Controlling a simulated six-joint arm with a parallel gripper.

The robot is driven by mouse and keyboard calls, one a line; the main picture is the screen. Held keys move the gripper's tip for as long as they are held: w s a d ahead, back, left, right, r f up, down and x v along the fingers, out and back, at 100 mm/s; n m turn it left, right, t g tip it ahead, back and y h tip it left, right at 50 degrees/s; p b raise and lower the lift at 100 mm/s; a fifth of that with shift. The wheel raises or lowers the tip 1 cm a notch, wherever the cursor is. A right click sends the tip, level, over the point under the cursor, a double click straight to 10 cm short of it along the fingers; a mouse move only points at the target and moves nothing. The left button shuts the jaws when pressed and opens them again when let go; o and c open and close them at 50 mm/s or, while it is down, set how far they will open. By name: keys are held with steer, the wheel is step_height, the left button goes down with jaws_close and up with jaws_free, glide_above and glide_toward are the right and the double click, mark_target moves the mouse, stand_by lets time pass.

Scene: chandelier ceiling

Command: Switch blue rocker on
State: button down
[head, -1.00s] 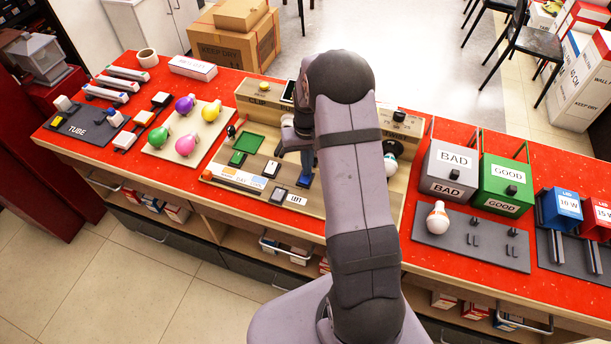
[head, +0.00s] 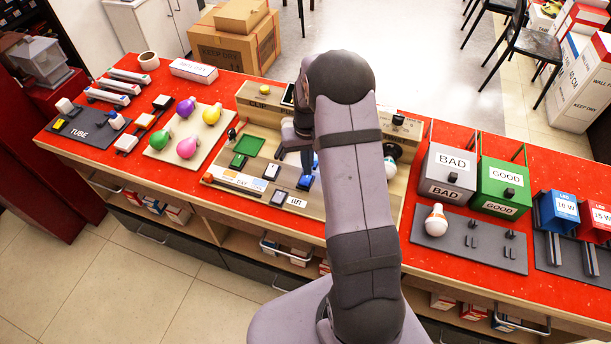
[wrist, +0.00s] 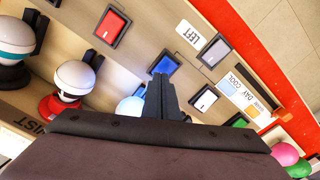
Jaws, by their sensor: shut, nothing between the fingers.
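The blue rocker (wrist: 166,64) is a square switch in a dark frame on the beige panel. It also shows in the head view (head: 305,182), left of my arm, and looks bright blue. My gripper (wrist: 161,82) is shut and empty, its fingertips at the near edge of the blue rocker in the wrist view. I cannot tell whether they touch it. In the head view my gripper (head: 307,165) points down just behind the rocker, partly hidden by my arm. A bluish-white bulb (wrist: 130,106) shows beside the fingers, partly hidden.
A red rocker (wrist: 113,25), a white rocker (wrist: 204,98) and a grey rocker (wrist: 214,50) surround the blue one. White bulbs (wrist: 75,77) stand in sockets at left. Coloured bulbs (head: 187,147) lie on a board left of the panel. BAD (head: 446,172) and GOOD (head: 503,185) boxes stand right.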

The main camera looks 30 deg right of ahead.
step_height(320, 180, up, 5)
steer(key=p, duration=0.3)
stand_by(0.6)
steer(key=s+f, duration=0.1)
steer(key=s, duration=0.1)
steer(key=s+a+f+g, duration=0.1)
steer(key=s, duration=0.2)
steer(key=s+a+f+g, duration=0.1)
steer(key=s, duration=0.2)
steer(key=shift+a+f+y, duration=0.1)
steer(key=shift+f+y, duration=0.05)
steer(key=shift+y, duration=0.15)
steer(key=s+a+r+n, duration=0.1)
steer(key=s+a+r, duration=0.3)
steer(key=s, duration=0.4)
steer(key=s+a+r, duration=0.3)
steer(key=s+r, duration=0.1)
steer(key=s, duration=0.4)
steer(key=w+a+r+n+t, duration=0.2)
steer(key=a+r, duration=0.1)
steer(key=r, duration=0.2)
steer(key=shift+w, duration=0.15)
